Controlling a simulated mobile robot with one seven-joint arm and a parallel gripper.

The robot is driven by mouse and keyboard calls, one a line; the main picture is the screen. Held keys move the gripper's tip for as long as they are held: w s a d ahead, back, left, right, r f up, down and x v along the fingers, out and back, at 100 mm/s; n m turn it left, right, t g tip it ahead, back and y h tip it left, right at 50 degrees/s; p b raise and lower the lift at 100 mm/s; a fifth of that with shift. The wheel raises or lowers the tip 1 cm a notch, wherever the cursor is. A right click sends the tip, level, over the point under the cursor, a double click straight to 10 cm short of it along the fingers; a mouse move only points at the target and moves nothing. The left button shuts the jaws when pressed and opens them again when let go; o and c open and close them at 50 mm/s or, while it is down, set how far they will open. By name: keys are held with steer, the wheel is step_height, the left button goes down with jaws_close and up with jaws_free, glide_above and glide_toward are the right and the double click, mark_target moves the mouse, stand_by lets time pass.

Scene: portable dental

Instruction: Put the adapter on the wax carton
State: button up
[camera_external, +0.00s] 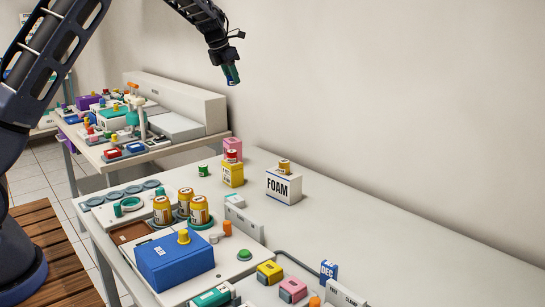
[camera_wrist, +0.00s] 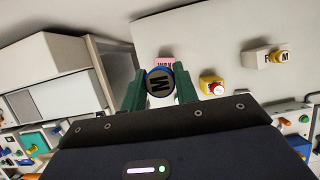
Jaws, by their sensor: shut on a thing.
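My gripper (camera_external: 231,76) is high above the white table at the upper middle of the external view. Its green fingers are shut on a round, dark-blue-rimmed piece with an "M" on its grey face, which I take as the adapter (camera_wrist: 158,83). In the external view only a small blue end of it shows below the fingers. The pink wax carton (camera_external: 233,145) stands on the table near the wall, well below my gripper. In the wrist view the wax carton (camera_wrist: 165,62) shows beyond the adapter, which partly hides it.
A yellow carton (camera_external: 233,177) with a red-topped can on it stands right in front of the wax carton. A white FOAM box (camera_external: 283,187) with a small can on top is to the right. A green can (camera_external: 203,170) is left. The table's right back is clear.

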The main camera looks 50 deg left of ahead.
mark_target(235, 139)
steer(key=shift+a+f, duration=0.1)
steer(key=shift+a, duration=0.25)
step_height(235, 139, down, 20)
steer(key=shift+r, duration=0.15)
stand_by(0.4)
steer(key=o, duration=1)
steer(key=shift+c, duration=0.2)
